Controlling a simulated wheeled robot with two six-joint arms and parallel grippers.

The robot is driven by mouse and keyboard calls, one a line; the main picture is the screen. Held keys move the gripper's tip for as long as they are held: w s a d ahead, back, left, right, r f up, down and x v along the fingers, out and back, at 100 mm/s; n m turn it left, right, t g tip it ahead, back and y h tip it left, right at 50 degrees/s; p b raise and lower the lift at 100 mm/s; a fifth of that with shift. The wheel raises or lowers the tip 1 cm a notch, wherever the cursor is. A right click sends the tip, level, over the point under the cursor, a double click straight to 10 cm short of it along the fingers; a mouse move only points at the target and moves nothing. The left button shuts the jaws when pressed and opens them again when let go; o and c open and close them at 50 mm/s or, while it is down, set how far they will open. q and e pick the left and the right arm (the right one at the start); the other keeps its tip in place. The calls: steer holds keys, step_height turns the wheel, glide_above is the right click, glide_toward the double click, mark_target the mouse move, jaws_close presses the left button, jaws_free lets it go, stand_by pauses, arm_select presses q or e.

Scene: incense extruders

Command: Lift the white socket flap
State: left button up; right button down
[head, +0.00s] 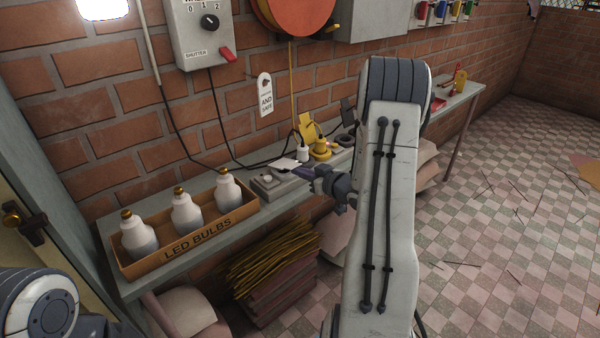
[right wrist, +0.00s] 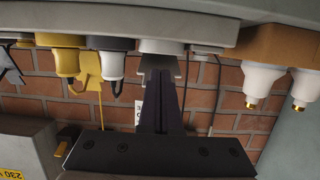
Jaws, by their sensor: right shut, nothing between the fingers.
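The white socket flap (head: 284,164) is a small pale plate at the socket row on the wall shelf, tilted up from a grey socket box (head: 272,184). In the right wrist view, which looks upside down, a pale socket part (right wrist: 162,46) sits just beyond my fingertips. My right gripper (head: 306,173) is shut and empty, its dark fingers close beside the flap in the head view. The fingers also show in the right wrist view (right wrist: 160,76) and hide part of the socket. I cannot tell whether they touch the flap. My left gripper is out of view.
A yellow plug (head: 321,150) with a yellow flap (head: 306,127) and a white plug (head: 303,153) stand right of the flap. A box of LED bulbs (head: 190,238) stands left on the shelf. Black cables run down the brick wall. A shutter switch box (head: 202,35) hangs above.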

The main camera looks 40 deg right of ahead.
mark_target(290, 164)
steer(key=r+p, duration=0.1)
steer(key=w+r+p, duration=0.1)
steer(key=r, duration=0.1)
steer(key=shift+w+r+p, duration=0.15)
steer(key=shift+w+p, duration=0.05)
steer(key=shift+p, duration=0.15)
steer(key=shift+w+r, duration=0.1)
steer(key=shift+r, duration=0.05)
stand_by(0.4)
steer(key=shift+w+a+r+p, duration=0.15)
steer(key=shift+w+r+p, duration=0.95)
steer(key=shift+w, duration=0.1)
steer(key=shift+w+r, duration=0.1)
steer(key=shift+w, duration=0.05)
